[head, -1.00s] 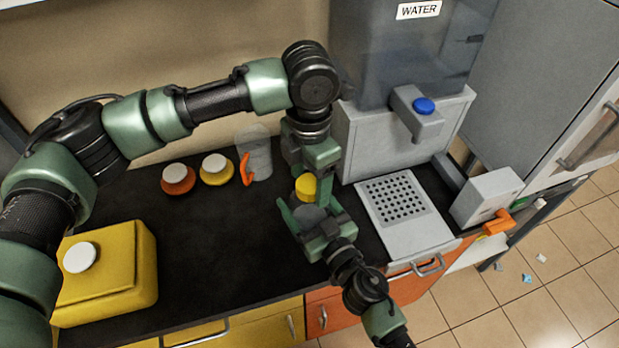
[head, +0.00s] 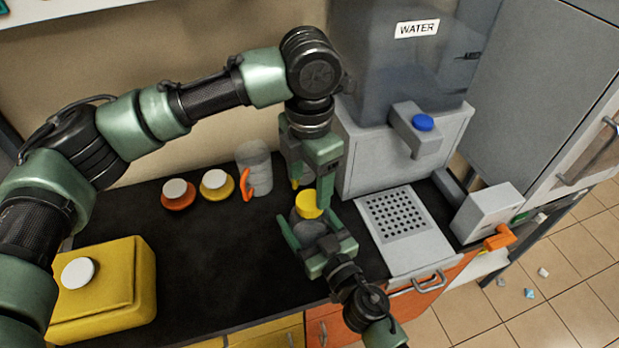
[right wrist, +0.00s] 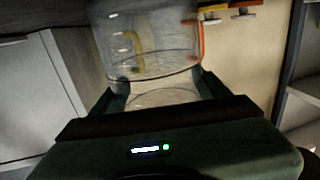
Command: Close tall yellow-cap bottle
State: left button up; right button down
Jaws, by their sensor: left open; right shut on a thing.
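The bottle (head: 308,232) is clear and grey-looking, with a yellow cap (head: 308,205) at its top. My right gripper (head: 326,243) is shut on the bottle's body from the front. In the right wrist view the clear bottle (right wrist: 150,60) stands between the fingers (right wrist: 158,95). My left gripper (head: 311,190) points down from above, open, with its fingers just above and beside the cap. It appears clear of the cap. How tightly the cap sits on the neck cannot be told.
A yellow canister (head: 110,295) is front left. A water dispenser (head: 400,155) and perforated tray (head: 385,245) are right. The middle-left worktop is clear.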

pick_arm(q)
jog(key=n, duration=0.4)
jog(key=shift+r, duration=0.1)
jog(key=n, duration=0.5)
jog(key=shift+r, duration=0.15)
jog(key=n, duration=0.7)
jog(key=shift+r, duration=0.15)
jog(key=n, duration=0.5)
jog(key=shift+r, duration=0.15)
jog(key=n, duration=0.4)
jog(key=shift+r+n, duration=0.15)
jog(key=shift+n, duration=0.25)
jog(key=n, duration=0.7)
jog(key=shift+r, duration=0.15)
jog(key=n, duration=0.7)
jog(key=shift+r, duration=0.2)
jog(key=n, duration=0.7)
jog(key=shift+r, duration=0.2)
jog(key=n, duration=0.7)
jog(key=shift+r, duration=0.2)
jog(key=n, duration=0.5)
jog(key=shift+r+n, duration=0.15)
jog(key=shift+n, duration=0.25)
